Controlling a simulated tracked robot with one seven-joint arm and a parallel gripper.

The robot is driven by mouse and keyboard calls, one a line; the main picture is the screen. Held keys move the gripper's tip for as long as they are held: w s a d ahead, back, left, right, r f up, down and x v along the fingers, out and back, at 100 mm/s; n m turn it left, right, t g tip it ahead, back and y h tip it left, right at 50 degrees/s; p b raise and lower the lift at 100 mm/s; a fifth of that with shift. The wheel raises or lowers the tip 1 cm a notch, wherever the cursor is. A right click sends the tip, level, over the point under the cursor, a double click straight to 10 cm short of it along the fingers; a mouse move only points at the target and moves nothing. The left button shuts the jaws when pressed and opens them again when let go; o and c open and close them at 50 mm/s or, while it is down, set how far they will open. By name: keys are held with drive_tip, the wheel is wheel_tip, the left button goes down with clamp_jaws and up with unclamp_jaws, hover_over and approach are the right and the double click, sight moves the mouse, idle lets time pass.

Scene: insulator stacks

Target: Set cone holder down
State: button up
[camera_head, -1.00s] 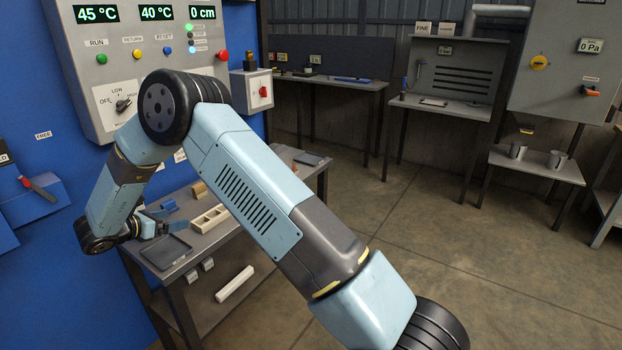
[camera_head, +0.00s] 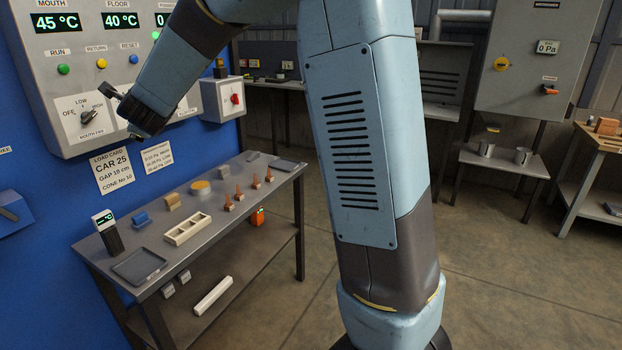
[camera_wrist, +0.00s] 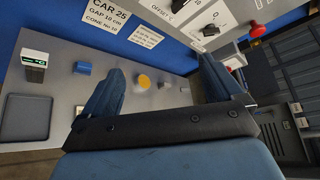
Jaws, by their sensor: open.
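No piece on the grey table (camera_head: 240,230) is plainly marked as the cone holder. A cream, compartmented frame (camera_head: 188,229) lies near the middle. Several small orange cones on bases (camera_head: 240,193) stand in a row to its right. My gripper (camera_head: 122,112) is open, raised well above the table in front of the control panel. In the wrist view my two fingers (camera_wrist: 158,88) are spread with nothing held between them.
A dark tray (camera_head: 139,266) lies at the table's front left, a display device (camera_head: 107,230) behind it. The control panel (camera_head: 95,75) is close to my gripper.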

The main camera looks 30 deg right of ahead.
drive_tip(key=s+d+r+n+g+y, duration=0.1)
drive_tip(key=s+d+r+n, duration=0.1)
drive_tip(key=s+d+n, duration=0.5)
drive_tip(key=s+d+r+n+g+y, duration=0.1)
drive_tip(key=s+d+r+n+g, duration=0.1)
drive_tip(key=s+n, duration=0.5)
drive_tip(key=s+d+f+n+g+h, duration=0.1)
drive_tip(key=s+d+f+n, duration=0.1)
drive_tip(key=s+d, duration=0.3)
drive_tip(key=s+d+f+n+g+h, duration=0.1)
drive_tip(key=s+d+f+n+g, duration=0.1)
drive_tip(key=s, duration=1.1)
drive_tip(key=s+d+f+n+g+h, duration=0.1)
drive_tip(key=s+d+f+n+g, duration=0.1)
drive_tip(key=s+d+n, duration=0.3)
drive_tip(key=s+d+f, duration=0.1)
drive_tip(key=s+d, duration=0.3)
drive_tip(key=shift+s+f+h, duration=0.2)
drive_tip(key=shift+s+h, duration=0.1)
drive_tip(key=shift+h, duration=0.1)
